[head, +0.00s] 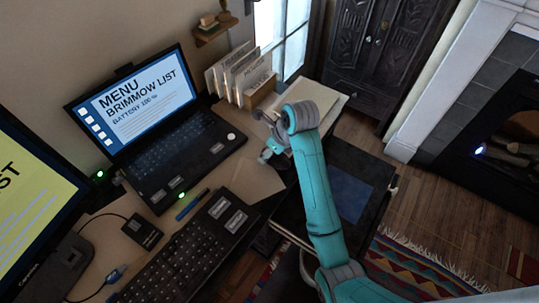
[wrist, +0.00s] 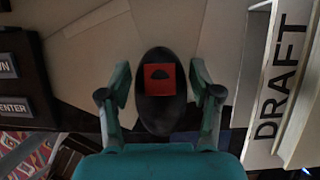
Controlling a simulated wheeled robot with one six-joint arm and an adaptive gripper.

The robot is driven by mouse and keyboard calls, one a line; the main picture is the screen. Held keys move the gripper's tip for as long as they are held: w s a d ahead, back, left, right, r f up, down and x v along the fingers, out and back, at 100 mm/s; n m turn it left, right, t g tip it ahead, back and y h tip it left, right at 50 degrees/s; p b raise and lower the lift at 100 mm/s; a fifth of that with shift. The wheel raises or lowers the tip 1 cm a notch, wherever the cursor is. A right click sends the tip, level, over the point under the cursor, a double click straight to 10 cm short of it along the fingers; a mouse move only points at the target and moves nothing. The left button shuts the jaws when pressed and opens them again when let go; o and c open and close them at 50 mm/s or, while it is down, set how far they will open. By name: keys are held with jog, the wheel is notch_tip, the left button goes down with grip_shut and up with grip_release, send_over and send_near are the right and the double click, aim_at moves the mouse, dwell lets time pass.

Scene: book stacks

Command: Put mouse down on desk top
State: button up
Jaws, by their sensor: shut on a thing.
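The mouse (wrist: 160,112) is a dark oval with a red square patch bearing a black mark. It sits between the two fingers of my gripper (wrist: 160,98), which is shut on it. In the head view my gripper (head: 270,152) is over the right part of the desk, right of the laptop. The mouse is mostly hidden there by my gripper and arm. The brown desk top (head: 101,234) shows bare at the lower left. I cannot tell whether the mouse touches the surface below it.
A laptop (head: 160,140), a keyboard (head: 195,255) and a blue pen (head: 192,204) lie to the left. A flat tan sheet (head: 247,183) lies below my gripper. A file holder (head: 262,92) and a pale stack (head: 318,98) stand behind. A monitor (head: 30,205) is far left.

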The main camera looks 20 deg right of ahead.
jog(key=shift+f, duration=1.25)
jog(key=o, duration=1.2)
jog(key=shift+f, duration=0.15)
